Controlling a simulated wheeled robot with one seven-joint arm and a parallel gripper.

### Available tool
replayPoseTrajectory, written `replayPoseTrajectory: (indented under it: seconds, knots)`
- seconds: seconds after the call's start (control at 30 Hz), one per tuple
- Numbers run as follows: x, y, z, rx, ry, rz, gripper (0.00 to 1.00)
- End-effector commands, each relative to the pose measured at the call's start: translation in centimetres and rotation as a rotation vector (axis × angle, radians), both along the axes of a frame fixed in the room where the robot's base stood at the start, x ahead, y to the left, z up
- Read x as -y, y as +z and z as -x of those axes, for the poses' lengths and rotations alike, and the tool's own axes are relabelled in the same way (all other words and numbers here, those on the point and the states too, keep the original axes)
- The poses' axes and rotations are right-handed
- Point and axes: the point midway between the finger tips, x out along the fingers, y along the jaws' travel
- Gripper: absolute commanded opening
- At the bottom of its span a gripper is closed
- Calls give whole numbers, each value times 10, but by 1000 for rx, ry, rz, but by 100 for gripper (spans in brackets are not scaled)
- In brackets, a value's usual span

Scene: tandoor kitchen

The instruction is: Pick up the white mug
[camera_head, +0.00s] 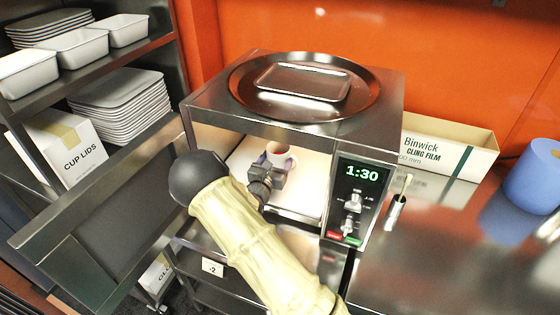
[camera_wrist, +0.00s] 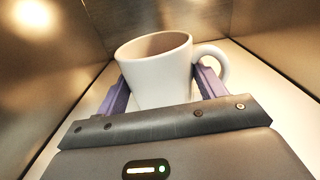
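The white mug (camera_wrist: 160,72) stands inside the open microwave (camera_head: 295,131), with its handle to the right in the wrist view. In the head view the mug (camera_head: 279,154) shows just beyond my gripper (camera_head: 262,165), which reaches into the cavity. In the wrist view my gripper (camera_wrist: 160,90) has one purple finger on each side of the mug body. The right finger lies close to the handle. Both fingers are at or very near the mug walls; whether they press on it is not clear. The mug's base is hidden behind my gripper.
The microwave door (camera_head: 95,225) hangs open at left. A round tray (camera_head: 350,102) holding a small metal tray (camera_head: 302,82) sits on top. A cling film box (camera_head: 448,146) and blue roll (camera_head: 535,178) are at right. Cavity walls are close around my gripper.

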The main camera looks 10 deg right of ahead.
Motion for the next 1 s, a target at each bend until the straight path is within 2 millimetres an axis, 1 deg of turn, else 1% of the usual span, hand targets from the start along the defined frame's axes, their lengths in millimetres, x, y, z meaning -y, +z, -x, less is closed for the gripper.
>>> replayPoseTrajectory:
  seconds: [0.47,0.67,1.0]
  knots:
    - [0,3,0,3,0,1,32]
    - [-2,9,3,4,-1,0,32]
    - [-3,37,3,5,0,0,32]
